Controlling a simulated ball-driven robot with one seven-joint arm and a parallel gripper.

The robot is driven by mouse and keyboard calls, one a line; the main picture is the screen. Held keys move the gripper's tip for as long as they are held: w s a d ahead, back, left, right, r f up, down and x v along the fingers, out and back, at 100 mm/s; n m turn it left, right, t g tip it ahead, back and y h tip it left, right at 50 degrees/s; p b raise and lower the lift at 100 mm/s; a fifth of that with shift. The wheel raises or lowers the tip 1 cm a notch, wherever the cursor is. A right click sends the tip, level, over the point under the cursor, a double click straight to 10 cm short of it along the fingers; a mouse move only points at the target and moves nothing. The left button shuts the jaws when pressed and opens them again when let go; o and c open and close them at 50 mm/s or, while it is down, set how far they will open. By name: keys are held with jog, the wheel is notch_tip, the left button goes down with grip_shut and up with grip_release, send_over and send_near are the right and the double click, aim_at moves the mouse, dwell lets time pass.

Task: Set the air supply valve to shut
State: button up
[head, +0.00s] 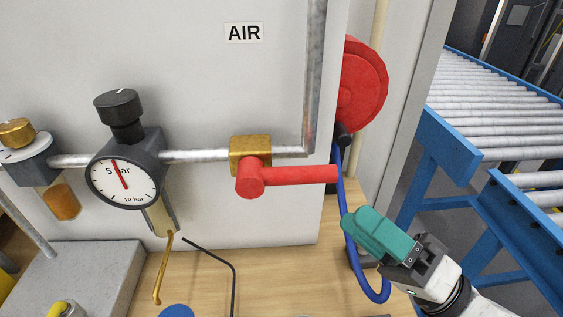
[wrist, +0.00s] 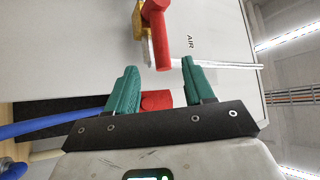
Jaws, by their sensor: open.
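The air supply valve has a brass body (head: 250,145) on the horizontal pipe and a red lever handle (head: 295,176). The handle points right, roughly in line with the horizontal pipe. My gripper (head: 362,222) has teal fingers and is below and right of the handle's free end, apart from it. In the wrist view my open gripper (wrist: 158,66) has nothing between its fingers. The red handle (wrist: 160,40) shows ahead of the fingertips, with its end in the gap's line of sight. The brass body (wrist: 139,22) is partly hidden behind the handle.
A black-knobbed gauge (head: 122,185) sits left of the valve. A red reel (head: 362,80) with a blue hose (head: 348,225) is close to my gripper. An "AIR" label (head: 244,33) is on the panel. A blue-framed roller conveyor (head: 500,110) stands right.

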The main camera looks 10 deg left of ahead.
aim_at(305, 183)
jog(key=p+x, duration=0.3)
jog(key=x, duration=0.7)
jog(key=shift+a+r, duration=0.15)
jog(key=shift+a, duration=0.15)
grip_shut()
